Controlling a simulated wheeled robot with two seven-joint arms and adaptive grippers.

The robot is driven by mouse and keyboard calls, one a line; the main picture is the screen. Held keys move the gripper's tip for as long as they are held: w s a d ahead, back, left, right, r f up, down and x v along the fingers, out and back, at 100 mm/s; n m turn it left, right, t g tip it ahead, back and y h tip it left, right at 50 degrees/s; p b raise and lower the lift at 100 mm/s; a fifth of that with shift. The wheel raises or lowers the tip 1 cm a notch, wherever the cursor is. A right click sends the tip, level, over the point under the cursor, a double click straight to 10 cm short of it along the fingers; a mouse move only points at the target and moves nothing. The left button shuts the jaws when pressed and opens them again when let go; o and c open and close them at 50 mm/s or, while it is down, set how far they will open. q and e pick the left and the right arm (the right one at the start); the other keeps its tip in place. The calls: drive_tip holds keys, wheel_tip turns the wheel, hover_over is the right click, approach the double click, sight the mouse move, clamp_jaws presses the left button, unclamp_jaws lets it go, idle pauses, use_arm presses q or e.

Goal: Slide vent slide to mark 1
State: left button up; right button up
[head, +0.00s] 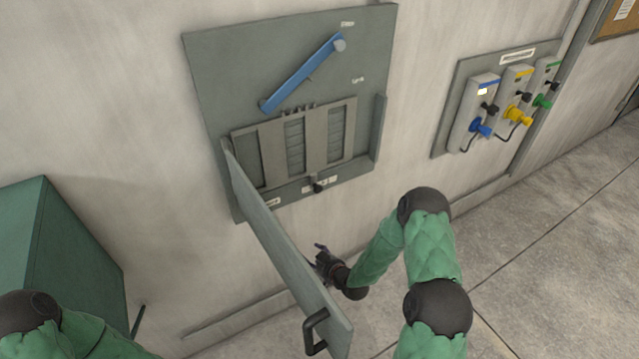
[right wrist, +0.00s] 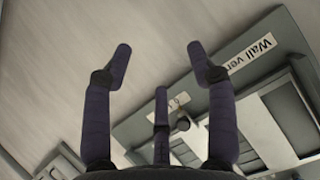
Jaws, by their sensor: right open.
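The wall vent (head: 285,150) is a grey slatted slide unit low on a grey wall panel (head: 215,60). A dark knob (head: 318,185) sits at its lower edge, beside small marks too small to read. In the right wrist view the knob (right wrist: 182,122) shows behind my fingers, near a label (right wrist: 250,52) reading "Wall ven", cut off. My right gripper (head: 322,252) is open and empty, below the knob and apart from it. Its spread fingers (right wrist: 160,65) fill the middle of the right wrist view. My left arm shows at the lower left; its gripper is out of view.
A hinged grey door (head: 270,225) with a black handle (head: 316,330) stands open, left of my right gripper. A blue lever (head: 300,75) slants above the vent. A green cabinet (head: 60,240) stands left. Coloured connectors (head: 515,115) hang on the right wall. Floor at right is clear.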

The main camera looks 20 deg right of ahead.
sight(319, 189)
drive_tip(key=w+d+r+n+t+p, duration=0.1)
drive_tip(key=w+d+r+t, duration=0.2)
drive_tip(key=d+r, duration=0.3)
drive_tip(key=w+d+r+n+t+p, duration=0.1)
drive_tip(key=w+d+r+t+p, duration=0.2)
drive_tip(key=r, duration=0.4)
drive_tip(key=shift+h, duration=0.3)
drive_tip(key=w+b, duration=0.1)
drive_tip(key=w, duration=0.8)
drive_tip(key=shift+w+r, duration=0.1)
drive_tip(key=shift+w, duration=0.3)
drive_tip(key=c, duration=1.1)
clamp_jaws()
drive_tip(key=shift+d+r+b, duration=0.1)
drive_tip(key=shift+b, duration=0.2)
